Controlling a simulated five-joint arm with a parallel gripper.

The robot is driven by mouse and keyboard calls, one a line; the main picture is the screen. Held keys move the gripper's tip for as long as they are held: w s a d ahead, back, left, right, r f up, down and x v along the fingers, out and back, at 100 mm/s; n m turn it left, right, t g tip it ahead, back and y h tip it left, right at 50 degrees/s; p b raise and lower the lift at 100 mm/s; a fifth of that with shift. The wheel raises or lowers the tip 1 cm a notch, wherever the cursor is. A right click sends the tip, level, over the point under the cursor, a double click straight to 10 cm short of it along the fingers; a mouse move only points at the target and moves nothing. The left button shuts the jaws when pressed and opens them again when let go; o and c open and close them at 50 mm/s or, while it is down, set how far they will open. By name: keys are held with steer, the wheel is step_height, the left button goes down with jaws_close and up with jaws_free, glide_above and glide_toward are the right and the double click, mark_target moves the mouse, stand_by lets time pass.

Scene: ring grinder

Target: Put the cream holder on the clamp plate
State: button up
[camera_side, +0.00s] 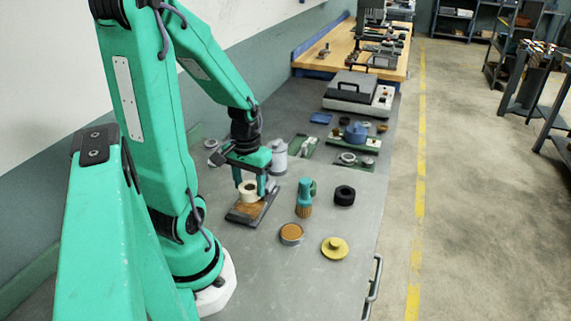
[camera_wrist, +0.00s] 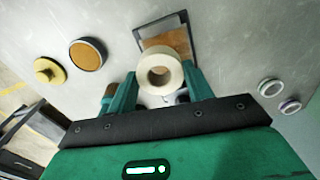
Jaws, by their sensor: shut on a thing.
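The cream holder (camera_side: 249,192) is a thick pale ring with a round hole. My gripper (camera_side: 257,190) is shut on it, with one green finger on each side. In the wrist view the holder (camera_wrist: 162,70) sits between the fingertips, its hole facing the camera. A brown board in a dark frame (camera_side: 243,212), which looks like the clamp plate, lies under and just in front of the holder. In the wrist view the board (camera_wrist: 167,42) shows beyond the holder, which covers its near part. I cannot tell whether holder and board touch.
A teal-handled brush (camera_side: 304,193), a black ring (camera_side: 344,194), an orange-topped disc (camera_side: 291,233) and a yellow knobbed disc (camera_side: 335,248) stand right of the gripper. A grey cylinder (camera_side: 279,158) stands close behind it. Trays of parts lie farther back. The front bench area is clear.

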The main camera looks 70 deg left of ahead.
mark_target(247, 194)
steer(key=shift+s+a+f, duration=0.2)
steer(key=shift+a+f, duration=0.25)
steer(key=shift+a, duration=0.3)
steer(key=shift+f, duration=0.15)
steer(key=shift+f, duration=1.9)
steer(key=o, duration=1)
steer(key=shift+f, duration=0.1)
steer(key=shift+r, duration=6.15)
steer(key=shift+d, duration=0.1)
